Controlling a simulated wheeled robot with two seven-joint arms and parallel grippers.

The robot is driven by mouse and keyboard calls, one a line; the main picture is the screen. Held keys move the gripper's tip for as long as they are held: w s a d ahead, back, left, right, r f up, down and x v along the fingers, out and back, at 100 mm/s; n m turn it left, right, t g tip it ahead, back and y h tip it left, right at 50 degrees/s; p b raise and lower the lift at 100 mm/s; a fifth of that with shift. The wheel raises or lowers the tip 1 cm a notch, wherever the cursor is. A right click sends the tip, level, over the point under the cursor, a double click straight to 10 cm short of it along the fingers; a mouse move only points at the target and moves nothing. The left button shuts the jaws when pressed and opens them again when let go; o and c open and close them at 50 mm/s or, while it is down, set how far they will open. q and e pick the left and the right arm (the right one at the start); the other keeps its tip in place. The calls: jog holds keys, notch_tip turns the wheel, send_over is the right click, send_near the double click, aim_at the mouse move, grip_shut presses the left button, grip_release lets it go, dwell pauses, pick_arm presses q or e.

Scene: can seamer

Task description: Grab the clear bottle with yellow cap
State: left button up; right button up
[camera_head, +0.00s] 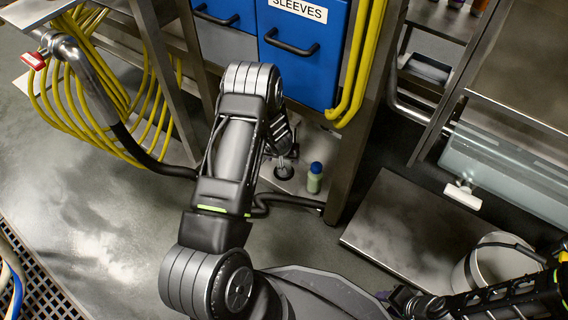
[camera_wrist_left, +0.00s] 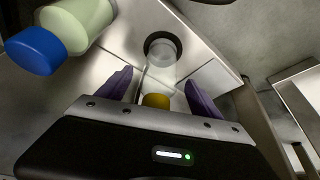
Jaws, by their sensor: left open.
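The clear bottle (camera_wrist_left: 161,68) with its yellow cap (camera_wrist_left: 156,100) shows in the left wrist view, its cap end nearest my gripper and a dark round patch around its far end. My left gripper (camera_wrist_left: 158,95) is open, with one purple finger on each side of the cap; I cannot tell whether they touch it. In the head view my left arm hides most of this spot, and the clear bottle cannot be made out for sure. My right gripper (camera_head: 402,300) is at the bottom right, away from the bottles; its finger gap is unclear.
A pale green bottle with a blue cap (camera_head: 315,178) is close beside, also in the left wrist view (camera_wrist_left: 78,22). Blue drawers (camera_head: 303,48) are above and a table leg (camera_head: 352,165) is to the right. Yellow hoses (camera_head: 75,110) hang at left. A metal bucket (camera_head: 495,262) stands at right.

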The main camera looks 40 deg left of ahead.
pick_arm(q)
jog(key=b+x, duration=0.1)
jog(key=x, duration=0.2)
jog(key=shift+w+a+f, duration=0.1)
jog(key=shift+w+f, duration=0.1)
jog(key=shift+f, duration=0.15)
jog(key=shift+c, duration=0.3)
jog(key=c, duration=1.4)
